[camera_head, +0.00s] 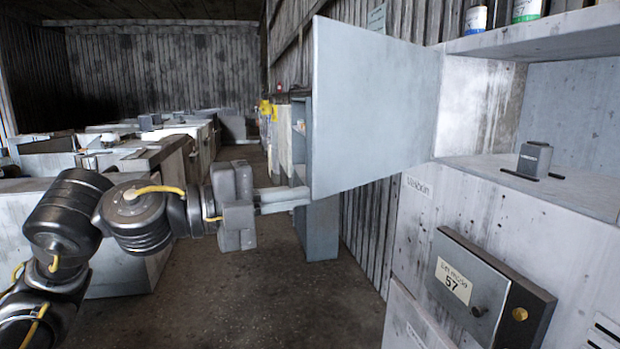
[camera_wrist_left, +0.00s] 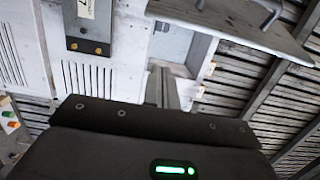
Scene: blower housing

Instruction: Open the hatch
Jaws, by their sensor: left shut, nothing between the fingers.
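The hatch (camera_head: 370,105) is a flat grey panel at the upper middle of the head view. It stands swung open from the cabinet front on the right, with the compartment (camera_head: 570,110) behind it exposed. In the left wrist view the hatch (camera_wrist_left: 235,22) crosses the upper right, with its bar handle (camera_wrist_left: 268,12) showing. My left gripper (camera_head: 308,197) is shut and empty at the hatch's lower left corner. Its fingers (camera_wrist_left: 163,88) also show in the left wrist view, below the hatch. I cannot tell whether they touch it. My right gripper is not in view.
A grey box marked 57 (camera_head: 485,290) juts from the cabinet front below the compartment. A small grey block (camera_head: 534,160) sits on the compartment floor, and cans (camera_head: 526,9) stand on the shelf above. Machinery (camera_head: 100,160) lines the left; the dark floor between is clear.

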